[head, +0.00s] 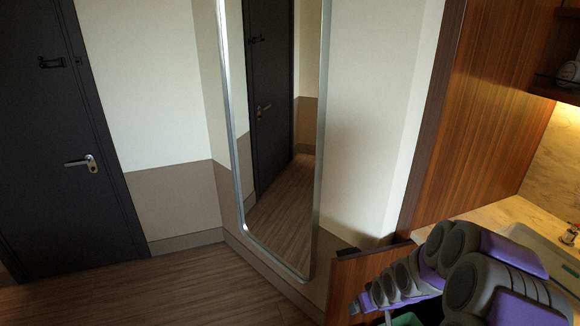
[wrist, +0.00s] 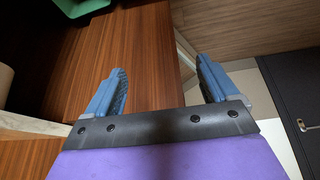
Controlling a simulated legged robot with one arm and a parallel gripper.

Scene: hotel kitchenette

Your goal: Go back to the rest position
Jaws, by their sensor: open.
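My gripper (wrist: 162,70) shows in the wrist view with its two blue fingers wide apart and nothing between them. Behind the fingers is a brown wooden panel (wrist: 150,35); I cannot tell how far it is from the fingertips. In the head view my purple and grey arm is at the lower right, folded beside the counter. The fingers cannot be made out clearly there.
A wooden cabinet panel (head: 345,275) stands low by my arm. The counter (head: 480,215) and a tall wooden side panel (head: 455,130) are at the right. A mirror (head: 285,190) and a dark door (head: 60,150) are ahead. The floor (head: 170,290) at left is clear.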

